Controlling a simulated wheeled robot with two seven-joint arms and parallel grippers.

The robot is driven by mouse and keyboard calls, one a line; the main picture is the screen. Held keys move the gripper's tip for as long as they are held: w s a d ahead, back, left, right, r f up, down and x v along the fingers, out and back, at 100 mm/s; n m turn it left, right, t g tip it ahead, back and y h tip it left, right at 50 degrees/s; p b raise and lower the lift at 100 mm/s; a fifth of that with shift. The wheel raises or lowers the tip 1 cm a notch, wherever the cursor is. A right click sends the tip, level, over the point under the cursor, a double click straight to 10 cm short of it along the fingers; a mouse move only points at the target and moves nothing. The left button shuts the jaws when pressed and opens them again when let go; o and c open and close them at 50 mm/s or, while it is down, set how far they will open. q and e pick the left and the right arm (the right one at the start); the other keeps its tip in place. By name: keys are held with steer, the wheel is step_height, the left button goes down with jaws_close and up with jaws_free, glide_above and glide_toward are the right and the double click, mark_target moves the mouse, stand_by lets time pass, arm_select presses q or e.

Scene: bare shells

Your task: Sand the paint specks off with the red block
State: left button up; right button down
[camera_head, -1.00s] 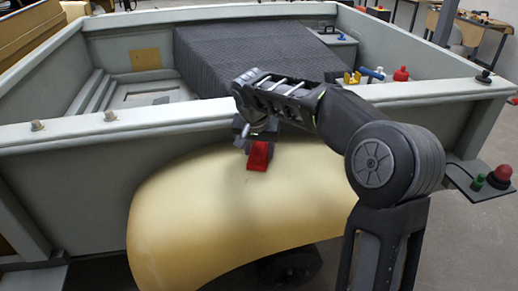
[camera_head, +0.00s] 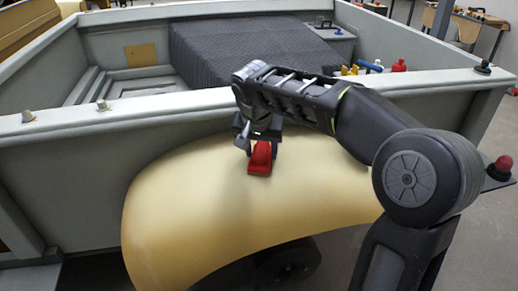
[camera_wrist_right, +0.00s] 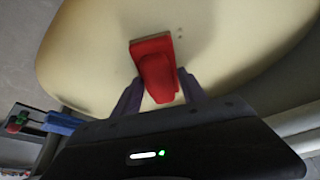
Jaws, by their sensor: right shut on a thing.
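The red block (camera_head: 260,160) is in my right gripper (camera_head: 262,142), over the upper part of the cream-yellow fender (camera_head: 190,205). In the right wrist view, the fingers (camera_wrist_right: 162,88) close on both sides of the red block (camera_wrist_right: 157,76), and its flat brownish front edge faces the fender (camera_wrist_right: 90,50). The block is at or very near the surface; I cannot tell if it touches. A few tiny dark paint specks (camera_wrist_right: 180,34) show just beyond the block's upper right corner in the wrist view. I cannot make out specks in the head view. My left gripper is out of view.
A grey trailer wall with a pale top rail (camera_head: 180,105) stands right behind the fender. A dark ribbed cover (camera_head: 240,55) lies inside the trailer. Red, blue and yellow items (camera_head: 398,66) sit beyond the rail at right. A dark wheel (camera_head: 290,265) is below the fender.

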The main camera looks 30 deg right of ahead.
mark_target(264, 158)
steer(key=shift+s+a, duration=0.1)
steer(key=shift+s, duration=0.1)
steer(key=shift+s+a+f+b, duration=0.15)
steer(key=shift+s+a+b, duration=0.05)
steer(key=shift+s+b, duration=0.5)
steer(key=shift+s+a+b, duration=0.35)
steer(key=shift+s, duration=0.5)
steer(key=shift+w+a, duration=0.2)
steer(key=shift+a, duration=0.4)
steer(key=shift+w+a, duration=0.15)
steer(key=shift+a, duration=0.4)
